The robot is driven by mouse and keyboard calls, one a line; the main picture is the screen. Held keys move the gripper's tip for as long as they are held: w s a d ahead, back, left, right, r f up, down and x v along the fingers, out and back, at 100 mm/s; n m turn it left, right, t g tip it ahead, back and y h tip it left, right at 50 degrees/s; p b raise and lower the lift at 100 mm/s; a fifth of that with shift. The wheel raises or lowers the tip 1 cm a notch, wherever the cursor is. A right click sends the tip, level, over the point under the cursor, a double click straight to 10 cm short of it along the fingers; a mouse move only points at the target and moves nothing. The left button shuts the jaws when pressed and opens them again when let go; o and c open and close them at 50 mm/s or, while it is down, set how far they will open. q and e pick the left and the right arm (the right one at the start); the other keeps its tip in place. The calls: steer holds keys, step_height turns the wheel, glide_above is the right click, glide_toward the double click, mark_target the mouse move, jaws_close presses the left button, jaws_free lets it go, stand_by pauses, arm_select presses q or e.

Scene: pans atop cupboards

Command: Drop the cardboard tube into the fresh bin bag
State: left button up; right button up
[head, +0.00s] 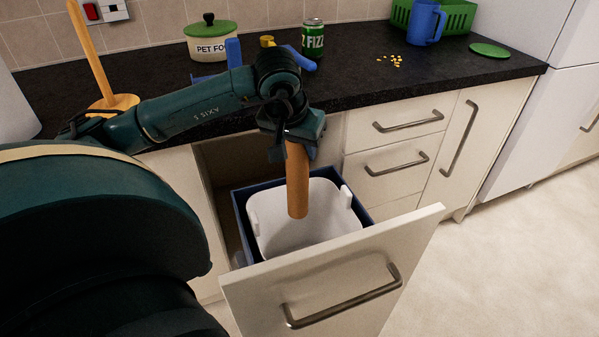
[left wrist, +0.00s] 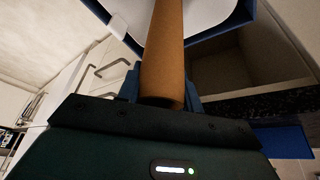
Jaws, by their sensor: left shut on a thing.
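The brown cardboard tube (head: 297,185) hangs upright from my left gripper (head: 297,140), which is shut on its upper end. The tube's lower end is over the opening of the white bin bag (head: 275,232), which lines a dark blue bin (head: 243,220) in the pulled-out drawer. In the left wrist view the tube (left wrist: 162,60) runs from the gripper (left wrist: 162,100) toward the white bag (left wrist: 205,14) and the blue bin rim (left wrist: 235,22). I cannot tell whether the tube's end is below the bag's rim. My right gripper is not in view.
The open drawer front (head: 335,270) stands out before the bin. On the black worktop (head: 360,75) are a pet food tin (head: 211,42), a green can (head: 313,38), a blue jug (head: 425,22), a green basket (head: 458,16) and a green lid (head: 489,50). Floor at right is clear.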

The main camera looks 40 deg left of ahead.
arm_select(q)
steer(key=o, duration=1)
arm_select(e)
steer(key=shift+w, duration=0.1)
arm_select(q)
steer(key=shift+o, duration=0.2)
steer(key=shift+r, duration=0.1)
steer(key=p+v, duration=0.2)
steer(key=v, duration=1.1)
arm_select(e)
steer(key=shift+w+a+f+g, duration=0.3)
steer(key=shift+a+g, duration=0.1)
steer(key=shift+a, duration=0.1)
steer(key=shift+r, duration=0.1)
